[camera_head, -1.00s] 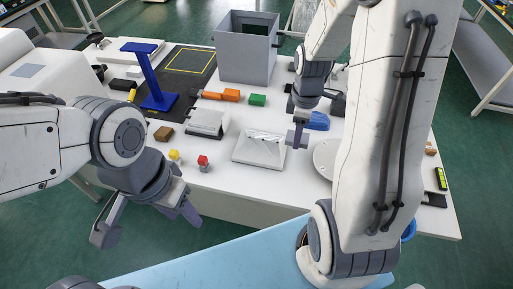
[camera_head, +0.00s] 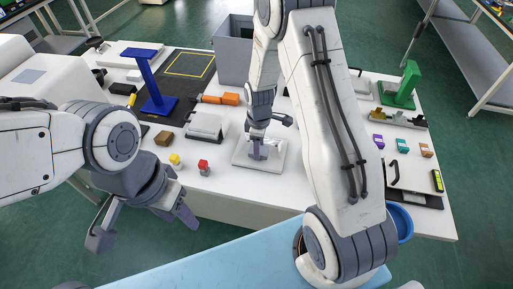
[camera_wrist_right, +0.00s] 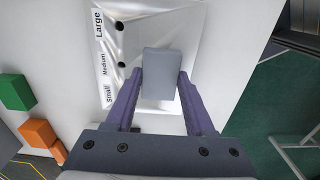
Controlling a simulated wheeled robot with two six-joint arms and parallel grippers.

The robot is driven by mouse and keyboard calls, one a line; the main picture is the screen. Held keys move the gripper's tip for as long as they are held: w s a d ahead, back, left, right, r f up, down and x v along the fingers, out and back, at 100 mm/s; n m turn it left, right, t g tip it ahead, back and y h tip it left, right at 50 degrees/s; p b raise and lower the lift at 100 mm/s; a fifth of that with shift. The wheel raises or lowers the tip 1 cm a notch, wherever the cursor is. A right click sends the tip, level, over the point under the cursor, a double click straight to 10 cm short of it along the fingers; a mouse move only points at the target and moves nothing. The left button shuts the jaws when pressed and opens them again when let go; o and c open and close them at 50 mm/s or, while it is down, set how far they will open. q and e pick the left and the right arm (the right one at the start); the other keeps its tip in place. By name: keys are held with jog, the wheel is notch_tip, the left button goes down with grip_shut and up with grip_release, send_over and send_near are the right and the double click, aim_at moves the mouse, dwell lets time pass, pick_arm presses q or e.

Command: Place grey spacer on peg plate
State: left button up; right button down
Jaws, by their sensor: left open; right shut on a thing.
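A grey block, the spacer (camera_wrist_right: 160,68), is held between the purple fingers of my right gripper (camera_wrist_right: 161,78) in the right wrist view. My right gripper shows in the head view (camera_head: 257,152) over a pale, shiny plate (camera_head: 240,158). In the wrist view this plate (camera_wrist_right: 145,30) bears the words Large, Medium and Small, with dark round spots beside two of them. I cannot tell whether the spots are pegs or holes, or whether the spacer touches the plate. My left gripper (camera_head: 143,230) is open and empty at the near left, beside the table's front edge.
Small red (camera_head: 203,165) and yellow (camera_head: 175,159) pieces and a brown block (camera_head: 164,138) lie left of the plate. A blue stand (camera_head: 155,88) and grey bin (camera_head: 232,55) are farther back. A green stand (camera_head: 404,84) and coloured pieces (camera_head: 402,145) are at right.

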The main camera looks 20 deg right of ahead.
jog(key=shift+f, duration=0.3)
jog(key=shift+f, duration=0.2)
jog(key=shift+c, duration=1.3)
grip_release()
notch_tip(320, 180, up, 12)
jog(key=s+a+r+m, duration=0.1)
jog(key=s+a+r, duration=0.55)
jog(key=a, duration=0.25)
jog(key=s+a+r+m, duration=0.1)
jog(key=s+a, duration=0.2)
jog(key=s, duration=0.6)
jog(key=s+a+r+m+y, duration=0.1)
jog(key=s+a+r+m, duration=0.1)
jog(key=s, duration=0.7)
jog(key=shift+a+b, duration=0.3)
jog(key=shift+a, duration=0.45)
